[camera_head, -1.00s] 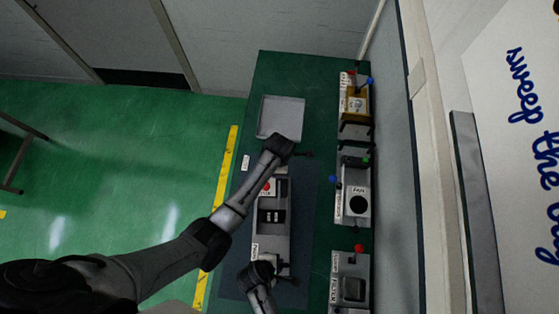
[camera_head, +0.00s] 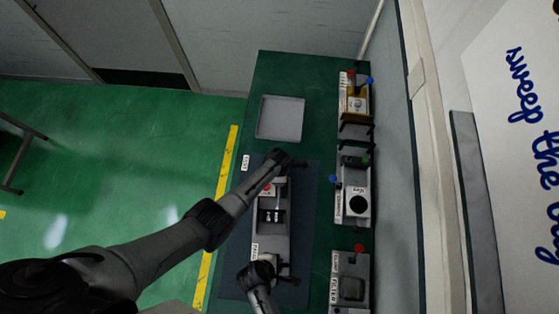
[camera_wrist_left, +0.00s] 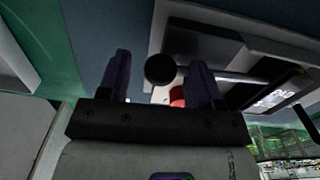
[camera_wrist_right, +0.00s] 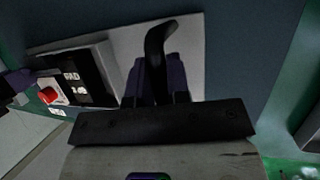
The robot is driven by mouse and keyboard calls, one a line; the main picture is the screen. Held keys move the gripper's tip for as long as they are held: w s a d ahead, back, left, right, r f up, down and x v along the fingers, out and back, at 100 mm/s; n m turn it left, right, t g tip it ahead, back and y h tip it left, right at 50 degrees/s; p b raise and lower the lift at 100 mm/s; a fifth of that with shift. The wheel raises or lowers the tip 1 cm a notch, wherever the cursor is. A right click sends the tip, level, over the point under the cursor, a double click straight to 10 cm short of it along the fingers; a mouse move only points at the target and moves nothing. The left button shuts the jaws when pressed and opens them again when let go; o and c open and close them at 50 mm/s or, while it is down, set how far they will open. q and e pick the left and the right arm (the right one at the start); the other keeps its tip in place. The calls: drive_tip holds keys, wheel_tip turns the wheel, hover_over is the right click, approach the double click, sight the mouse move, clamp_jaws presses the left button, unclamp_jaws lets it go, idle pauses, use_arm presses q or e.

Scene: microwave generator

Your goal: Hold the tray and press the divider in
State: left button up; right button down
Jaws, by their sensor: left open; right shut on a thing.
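A long grey unit (camera_head: 270,240) lies on the dark mat, with dark slots and a red button near its far end. I cannot tell which part is the divider. My right gripper (camera_head: 282,278) is at its near end; in the right wrist view it (camera_wrist_right: 160,80) is shut on a black curved handle (camera_wrist_right: 157,45) on a pale plate. My left gripper (camera_head: 298,165) is over the unit's far end. In the left wrist view it (camera_wrist_left: 160,80) is open, with a black round knob (camera_wrist_left: 160,69) on a rod between or just beyond its fingers, apparently ungripped.
An empty shallow grey tray (camera_head: 280,118) lies farther back on the green table. Several machines stand along the right wall: one with a yellow part (camera_head: 356,104), one with a black round opening (camera_head: 358,204), one with a red knob (camera_head: 350,288). The mat right of the unit is clear.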

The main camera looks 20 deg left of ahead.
idle(0.3)
use_arm(q)
clamp_jaws()
idle(0.4)
